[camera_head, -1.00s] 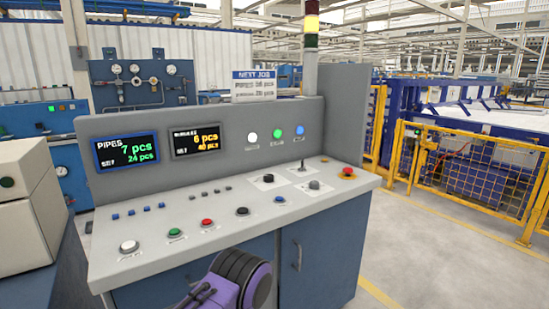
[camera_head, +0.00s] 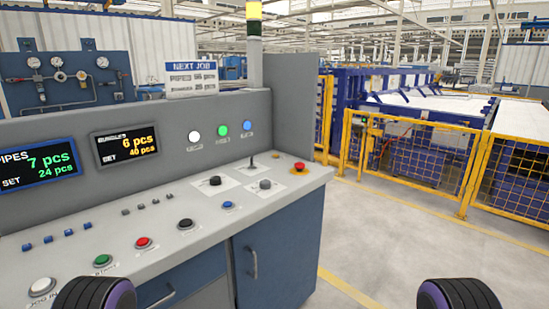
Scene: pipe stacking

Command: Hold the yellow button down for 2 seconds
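The control desk (camera_head: 200,262) stands at the left and centre with a sloped top. Along the front edge are a white button (camera_head: 41,287), a green button (camera_head: 103,261), a red button (camera_head: 143,243), a black button (camera_head: 185,224) and a blue button (camera_head: 228,205). Only rounded black and purple parts of my arms show at the bottom edge. Neither gripper is in view, and nothing visible touches the buttons.
Two displays, PIPES (camera_head: 40,165) and a second one (camera_head: 125,143), are on the upright panel beside white, green and blue lamps. A signal tower (camera_head: 254,45) has a yellow section. Yellow fencing (camera_head: 420,150) stands at the right. The floor before it is clear.

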